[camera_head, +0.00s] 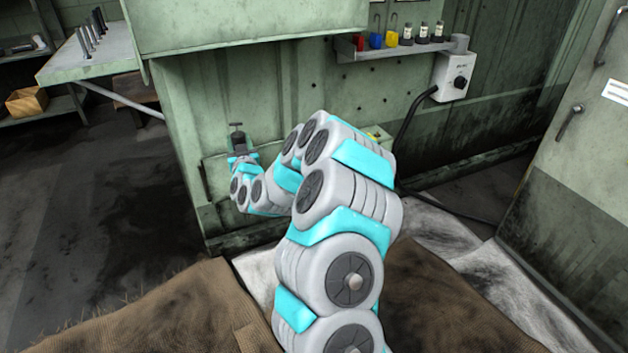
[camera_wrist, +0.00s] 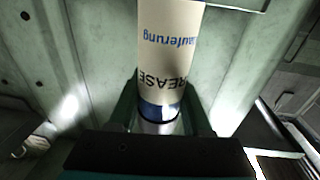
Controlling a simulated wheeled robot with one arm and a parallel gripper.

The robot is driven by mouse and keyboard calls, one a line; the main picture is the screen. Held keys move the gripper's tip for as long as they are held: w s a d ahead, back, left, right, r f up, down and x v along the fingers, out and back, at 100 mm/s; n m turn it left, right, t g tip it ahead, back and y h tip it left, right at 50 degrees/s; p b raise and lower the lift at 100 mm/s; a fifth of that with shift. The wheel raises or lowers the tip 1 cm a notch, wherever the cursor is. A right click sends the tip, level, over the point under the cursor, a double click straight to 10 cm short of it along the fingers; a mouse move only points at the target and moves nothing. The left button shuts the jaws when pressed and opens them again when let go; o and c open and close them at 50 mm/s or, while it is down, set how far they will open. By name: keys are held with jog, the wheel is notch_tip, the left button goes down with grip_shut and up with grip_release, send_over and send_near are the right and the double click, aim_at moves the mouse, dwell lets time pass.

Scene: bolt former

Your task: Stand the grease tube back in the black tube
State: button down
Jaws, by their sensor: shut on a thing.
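The grease tube (camera_wrist: 165,50) is cream-white with blue and black lettering and a dark blue band near its lower end. In the wrist view it stands between the two dark green fingers of my gripper (camera_wrist: 163,108), which is shut on it. Its upper end runs out of the picture. In the head view my gripper (camera_head: 240,153) is at the end of my arm, in front of the green machine's lower wall. A small dark shape sticks up there, and I cannot tell what it is. I cannot make out the black tube for certain in either view.
A wall shelf (camera_head: 405,48) at the upper right carries red, blue and yellow items and several dark bottles. A grey cylinder (camera_head: 459,43) is at its right end, above a grey switch box (camera_head: 454,78). A green ledge (camera_head: 88,58) with upright pins juts out upper left.

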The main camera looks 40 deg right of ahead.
jog(key=s+d+f+m+g+h+b, duration=0.1)
jog(key=s+d+f+h, duration=0.1)
jog(key=s+d+f, duration=0.4)
jog(key=s+d+f+m+g+h+b, duration=0.1)
jog(key=d+f+m+h+b, duration=0.1)
jog(key=d+f, duration=0.45)
jog(key=s+d+f+m+g+h+b, duration=0.1)
jog(key=s+d+f+h, duration=0.2)
jog(key=d, duration=0.5)
notch_tip(320, 180, down, 6)
jog(key=s+y+b, duration=0.1)
jog(key=b, duration=0.1)
jog(key=shift+f+b, duration=0.6)
jog(key=shift+f, duration=1.9)
dwell(1.1)
